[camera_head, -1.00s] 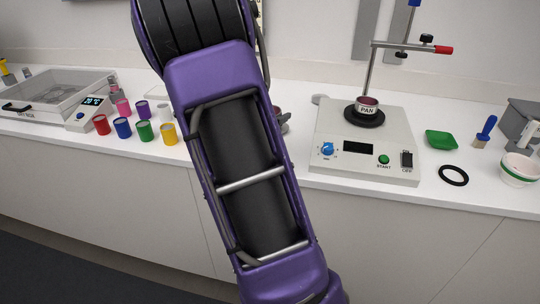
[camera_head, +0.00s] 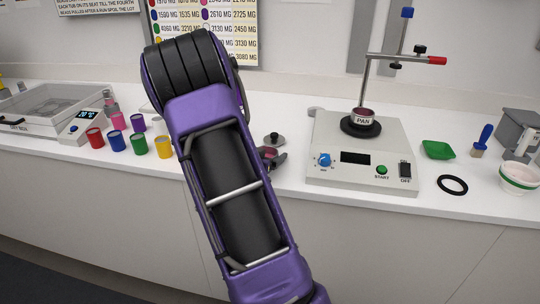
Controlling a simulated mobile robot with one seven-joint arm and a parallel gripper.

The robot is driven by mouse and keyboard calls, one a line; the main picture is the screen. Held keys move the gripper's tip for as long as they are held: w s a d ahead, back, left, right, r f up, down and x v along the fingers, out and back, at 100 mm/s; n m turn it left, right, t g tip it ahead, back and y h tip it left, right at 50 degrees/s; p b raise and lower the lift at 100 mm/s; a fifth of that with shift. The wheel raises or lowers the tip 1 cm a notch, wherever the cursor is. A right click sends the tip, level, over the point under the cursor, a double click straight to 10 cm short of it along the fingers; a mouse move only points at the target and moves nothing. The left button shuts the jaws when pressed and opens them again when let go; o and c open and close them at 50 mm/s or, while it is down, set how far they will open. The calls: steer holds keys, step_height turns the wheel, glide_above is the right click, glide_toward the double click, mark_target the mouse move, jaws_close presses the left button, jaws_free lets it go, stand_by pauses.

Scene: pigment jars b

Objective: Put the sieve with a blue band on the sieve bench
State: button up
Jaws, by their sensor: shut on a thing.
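My gripper (camera_head: 272,158) shows just right of my purple arm, over the white counter. Its dark fingers are shut on a small round thing (camera_head: 269,152) with a reddish inside. My arm and the fingers hide most of this thing, and I cannot see whether it has a blue band. The white shaker (camera_head: 345,178) stands to the right of my gripper. A small pan (camera_head: 364,121) marked PAN sits on its black round seat (camera_head: 361,128). I cannot make out a sieve with a blue band or the sieve bench elsewhere.
A black knobbed disc (camera_head: 274,139) lies just behind my gripper. Red, blue (camera_head: 118,142), green and yellow jars stand left of my arm, near a drying box (camera_head: 30,122). A green scoop (camera_head: 437,150), black ring (camera_head: 453,184), brush and bowl (camera_head: 518,178) lie to the right.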

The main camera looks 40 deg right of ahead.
steer(key=shift+f, duration=0.15)
steer(key=o, duration=1.2)
steer(key=shift+c, duration=0.2)
steer(key=shift+a+r, duration=0.15)
steer(key=shift+r, duration=0.1)
steer(key=p+v, duration=0.1)
steer(key=v, duration=1)
steer(key=shift+s+a+r, duration=0.1)
steer(key=shift+s+a, duration=0.15)
steer(key=shift+s, duration=0.05)
